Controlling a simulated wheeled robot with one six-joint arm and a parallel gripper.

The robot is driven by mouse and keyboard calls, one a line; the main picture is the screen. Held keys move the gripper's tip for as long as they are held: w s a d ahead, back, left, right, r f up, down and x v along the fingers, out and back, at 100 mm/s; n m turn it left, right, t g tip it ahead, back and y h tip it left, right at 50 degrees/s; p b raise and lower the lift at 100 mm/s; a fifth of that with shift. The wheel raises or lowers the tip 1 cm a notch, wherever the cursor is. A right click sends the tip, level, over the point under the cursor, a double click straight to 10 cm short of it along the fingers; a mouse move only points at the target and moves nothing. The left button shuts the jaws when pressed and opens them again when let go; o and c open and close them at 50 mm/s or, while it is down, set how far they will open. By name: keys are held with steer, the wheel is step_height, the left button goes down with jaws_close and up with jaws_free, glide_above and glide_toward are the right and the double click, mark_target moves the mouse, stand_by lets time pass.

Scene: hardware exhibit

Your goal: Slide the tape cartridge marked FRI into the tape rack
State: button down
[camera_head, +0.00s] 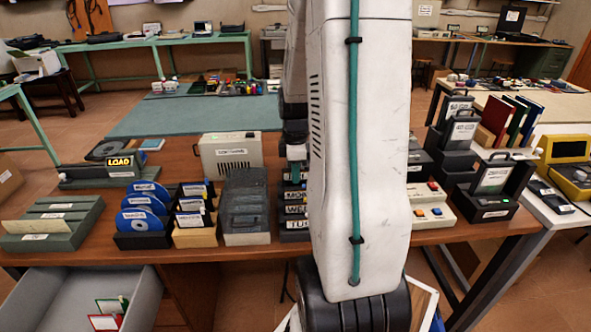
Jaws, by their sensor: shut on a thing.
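The tape rack (294,236) stands on the brown table just left of my white arm, which hides its right part. Dark cartridges with white labels are in it; the labels I can partly read look like MON, WED (296,211) and TUE (297,225). My gripper (295,154) is over the back of the rack, partly hidden behind my arm. It is shut on a dark piece that looks like a tape cartridge (294,174). Its marking cannot be read, and how far it is from the rack slots cannot be told.
A beige box (230,153) is behind. A switch box (429,209) and black cases are right. An open drawer (60,300) juts out front left.

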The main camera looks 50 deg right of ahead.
steer(key=shift+f, duration=0.9)
steer(key=c, duration=1.3)
jaws_free()
steer(key=shift+r, duration=0.15)
steer(key=shift+r, duration=3.9)
